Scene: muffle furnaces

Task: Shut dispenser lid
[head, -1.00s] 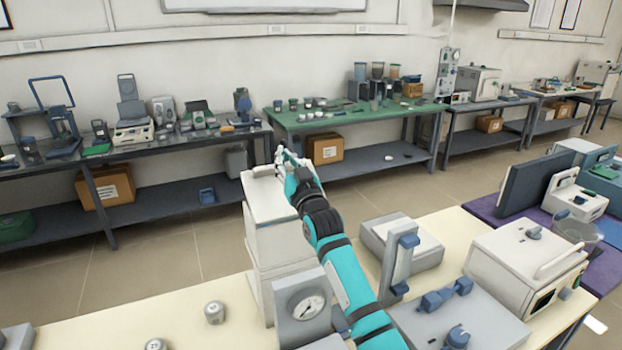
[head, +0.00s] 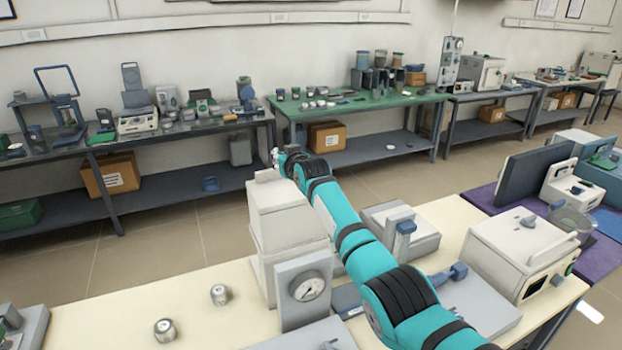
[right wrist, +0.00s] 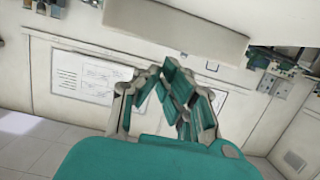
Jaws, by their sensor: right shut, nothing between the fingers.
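A tall white box-shaped unit (head: 285,232), which looks like the dispenser, stands at the back edge of the cream bench. A small light block (head: 266,175) sits on its top at the back left; I cannot tell whether this belongs to the lid or how far the lid is open. My right arm reaches over the unit's right side. My right gripper (head: 276,157) is beyond its top back edge, small and partly hidden by the wrist. In the right wrist view the gripper (right wrist: 178,85) is shut and empty, below a pale slab (right wrist: 180,28). My left gripper is not in view.
A gauge panel (head: 301,291) stands in front of the unit. Two small metal weights (head: 165,330) sit on the bench to its left. A white furnace-like box (head: 520,250) stands at the right. A green-topped table (head: 350,112) stands across the aisle.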

